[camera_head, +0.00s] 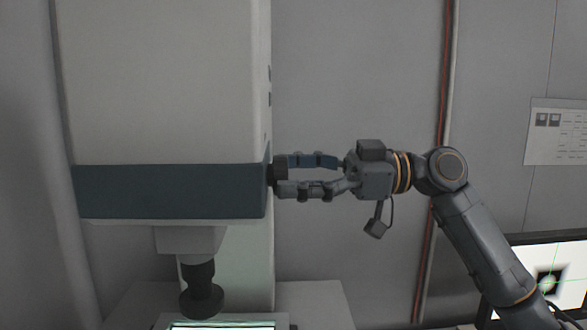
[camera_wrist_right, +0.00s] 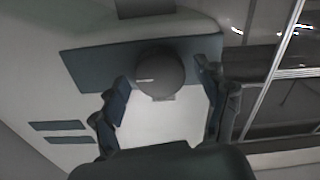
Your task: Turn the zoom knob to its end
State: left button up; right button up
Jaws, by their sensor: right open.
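The zoom knob is a dark round knob (camera_head: 270,174) on the right side of the white machine (camera_head: 165,85), at the height of its blue-grey band. In the right wrist view the knob (camera_wrist_right: 160,75) faces the camera, with a small light mark on its left part. My right gripper (camera_head: 281,177) reaches it from the right, with its fingertips close to the machine's side. In the right wrist view its fingers (camera_wrist_right: 163,84) stand open on either side of the knob, with gaps showing. The fingertips hide part of the knob in the head view. My left gripper does not show.
A dark lens (camera_head: 202,290) hangs under the machine above a lit stage (camera_head: 222,325). A monitor (camera_head: 560,285) with a dark square and a green cross stands at the lower right. A red cable (camera_head: 434,200) runs down the wall behind my arm. A paper sheet (camera_head: 558,140) hangs on the wall.

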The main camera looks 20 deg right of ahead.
jog(key=shift+c, duration=0.4)
jog(key=c, duration=1.1)
jog(key=shift+r+m, duration=0.1)
jog(key=shift+m, duration=0.3)
jog(key=shift+m+p, duration=6.65)
jog(key=shift+m, duration=4.95)
